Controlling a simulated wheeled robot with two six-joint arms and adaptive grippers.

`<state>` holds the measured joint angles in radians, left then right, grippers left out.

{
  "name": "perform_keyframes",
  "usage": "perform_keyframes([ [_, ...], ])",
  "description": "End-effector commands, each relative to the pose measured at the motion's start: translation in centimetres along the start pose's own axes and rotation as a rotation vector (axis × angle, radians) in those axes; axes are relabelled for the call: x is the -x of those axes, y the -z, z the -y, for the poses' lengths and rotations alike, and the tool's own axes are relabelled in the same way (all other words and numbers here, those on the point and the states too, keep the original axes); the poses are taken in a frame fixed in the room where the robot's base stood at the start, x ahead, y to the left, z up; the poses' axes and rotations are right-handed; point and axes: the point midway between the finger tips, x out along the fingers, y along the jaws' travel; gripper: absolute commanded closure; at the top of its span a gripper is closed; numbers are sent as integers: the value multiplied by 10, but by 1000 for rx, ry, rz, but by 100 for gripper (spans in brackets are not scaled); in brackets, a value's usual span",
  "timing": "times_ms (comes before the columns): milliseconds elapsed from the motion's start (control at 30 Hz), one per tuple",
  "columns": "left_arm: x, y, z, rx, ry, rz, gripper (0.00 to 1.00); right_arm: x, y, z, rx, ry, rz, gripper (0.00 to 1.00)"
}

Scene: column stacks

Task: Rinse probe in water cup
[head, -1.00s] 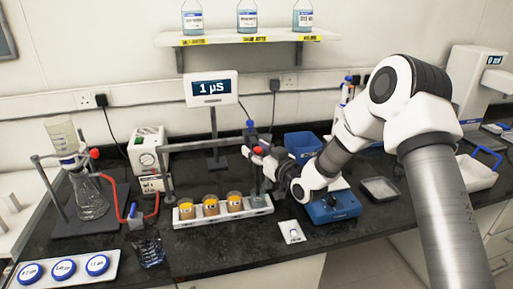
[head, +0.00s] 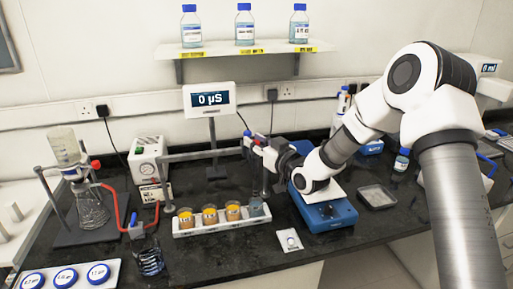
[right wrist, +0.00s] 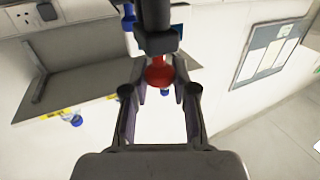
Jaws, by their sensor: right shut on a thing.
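The water cup (head: 256,209) is the clear grey-blue cup at the right end of a white rack (head: 222,226). My right gripper (head: 262,146) is above it. In the right wrist view my right gripper (right wrist: 162,84) has its fingertips closed about a red knob (right wrist: 158,72) on a dark grey holder (right wrist: 155,32). Dark upright shafts (head: 255,178) stand below the gripper over the cup. I cannot tell which is the probe or whether its tip is in the water. The meter (head: 209,99) reads 0 µS. My left gripper is out of view.
Several amber cups (head: 209,216) fill the rest of the rack. A blue device (head: 327,210) is right of the cup, under my right arm. A white packet (head: 289,240) lies in front. A filter flask (head: 91,207) stands at left.

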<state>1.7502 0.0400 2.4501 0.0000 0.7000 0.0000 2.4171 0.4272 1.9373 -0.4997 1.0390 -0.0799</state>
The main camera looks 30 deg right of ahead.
Motion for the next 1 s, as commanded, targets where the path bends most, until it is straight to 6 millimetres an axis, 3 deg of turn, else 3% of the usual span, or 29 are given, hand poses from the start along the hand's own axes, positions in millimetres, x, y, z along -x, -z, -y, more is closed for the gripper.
perform_keyframes([
  [167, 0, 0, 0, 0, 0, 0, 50, -2, 6, -2, 3, -5, -17, 100],
  [200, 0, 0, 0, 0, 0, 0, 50, -2, 7, -2, 3, -5, -17, 70],
  [267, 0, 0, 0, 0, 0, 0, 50, -2, 7, -2, 3, -5, -18, 49],
  [667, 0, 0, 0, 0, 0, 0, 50, 6, 4, -2, -1, -5, -10, 49],
  [767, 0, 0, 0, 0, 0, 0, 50, 24, 3, -2, -4, -5, -9, 49],
  [1000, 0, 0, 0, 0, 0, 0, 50, 87, 3, -2, -9, -6, -13, 49],
])
